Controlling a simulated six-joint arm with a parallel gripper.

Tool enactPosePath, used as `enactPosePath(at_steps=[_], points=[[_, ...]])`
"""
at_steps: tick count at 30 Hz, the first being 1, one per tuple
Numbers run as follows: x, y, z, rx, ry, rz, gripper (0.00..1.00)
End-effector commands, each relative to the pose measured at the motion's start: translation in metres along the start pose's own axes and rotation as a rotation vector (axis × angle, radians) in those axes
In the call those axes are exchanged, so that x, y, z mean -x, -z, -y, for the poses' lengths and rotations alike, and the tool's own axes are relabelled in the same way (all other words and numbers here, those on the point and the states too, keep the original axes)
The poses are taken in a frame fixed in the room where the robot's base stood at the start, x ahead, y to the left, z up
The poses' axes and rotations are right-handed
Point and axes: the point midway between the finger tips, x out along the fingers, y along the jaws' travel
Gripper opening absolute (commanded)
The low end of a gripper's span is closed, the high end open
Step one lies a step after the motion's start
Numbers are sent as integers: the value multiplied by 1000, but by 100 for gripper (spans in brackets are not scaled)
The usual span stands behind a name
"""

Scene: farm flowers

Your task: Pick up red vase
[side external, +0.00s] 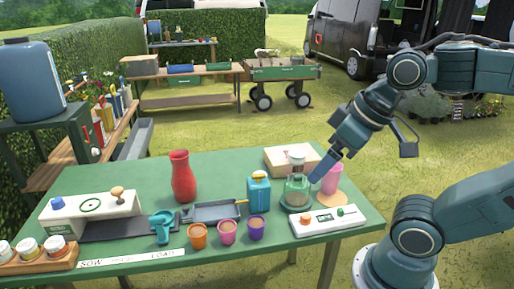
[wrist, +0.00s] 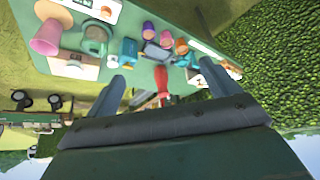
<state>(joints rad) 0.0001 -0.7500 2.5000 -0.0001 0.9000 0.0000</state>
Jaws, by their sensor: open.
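The red vase (side external: 183,178) stands upright on the green table (side external: 130,172), left of centre and toward the back edge. In the wrist view the red vase (wrist: 162,84) shows small between my two fingers, partly hidden by the gripper body. My gripper (side external: 363,167) is open and empty, over the right end of the table in the side view, well to the right of the vase. In the wrist view my gripper (wrist: 164,72) has its fingers spread wide, and nothing is between them at close range.
A blue can (side external: 258,194), a grey tray (side external: 215,212), a green-based glass device (side external: 297,190) and a pink vessel (side external: 331,185) stand between vase and gripper. Small cups (side external: 228,232) line the front. A white box (side external: 95,207) is left; a hedge is behind.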

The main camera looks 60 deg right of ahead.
Motion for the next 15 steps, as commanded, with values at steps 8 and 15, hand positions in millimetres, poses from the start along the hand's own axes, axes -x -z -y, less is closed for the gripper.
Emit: enactPosePath(at_steps=[8, 15], points=[[0, 0, 0, 0, 0, 0, 86], [1, 17, 0, 0, -1, 4, 86]])
